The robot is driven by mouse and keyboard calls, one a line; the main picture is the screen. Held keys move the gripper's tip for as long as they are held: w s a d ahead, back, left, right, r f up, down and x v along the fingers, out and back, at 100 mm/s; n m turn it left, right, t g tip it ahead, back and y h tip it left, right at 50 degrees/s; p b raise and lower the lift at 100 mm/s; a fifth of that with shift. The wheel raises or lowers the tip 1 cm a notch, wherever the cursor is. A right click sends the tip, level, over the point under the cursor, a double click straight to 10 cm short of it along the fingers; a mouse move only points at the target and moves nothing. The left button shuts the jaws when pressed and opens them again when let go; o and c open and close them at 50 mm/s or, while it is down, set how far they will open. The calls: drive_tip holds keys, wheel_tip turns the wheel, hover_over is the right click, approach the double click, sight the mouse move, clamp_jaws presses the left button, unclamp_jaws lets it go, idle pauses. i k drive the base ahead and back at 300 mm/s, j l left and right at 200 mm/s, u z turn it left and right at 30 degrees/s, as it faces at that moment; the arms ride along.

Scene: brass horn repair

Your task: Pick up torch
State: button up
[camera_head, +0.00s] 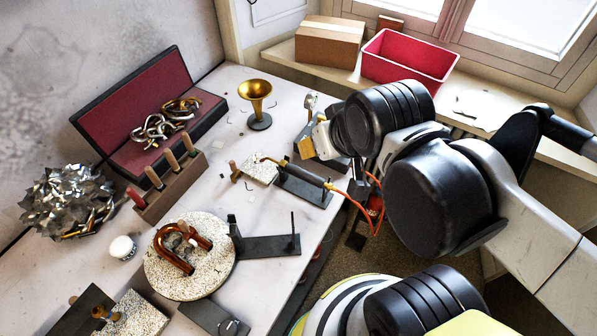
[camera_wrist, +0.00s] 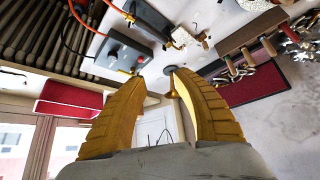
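The torch (camera_head: 306,175) is a dark cylinder with a thin brass nozzle pointing left and an orange hose at its right end. It lies on a dark plate near the bench's right edge. In the wrist view the torch (camera_wrist: 150,17) shows at the top, beyond my fingers. My gripper (camera_head: 308,146) hangs behind the torch in the head view, apart from it. Its yellow fingers (camera_wrist: 159,77) are spread, with nothing between them. My arm partly hides the gripper in the head view.
A brass bell (camera_head: 255,92) stands behind, near a grey box (camera_wrist: 122,56) with a knob. A pale block (camera_head: 259,168) sits by the nozzle. A wooden tool rack (camera_head: 170,187), a red-lined case (camera_head: 100,105) and a round stone disc (camera_head: 160,255) lie left. A red bin (camera_head: 408,60) is behind.

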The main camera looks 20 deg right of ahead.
sight(318, 182)
drive_tip(key=l+u, duration=0.35)
drive_tip(key=k+l+u, duration=0.1)
drive_tip(key=l+u, duration=0.25)
drive_tip(key=l, duration=0.2)
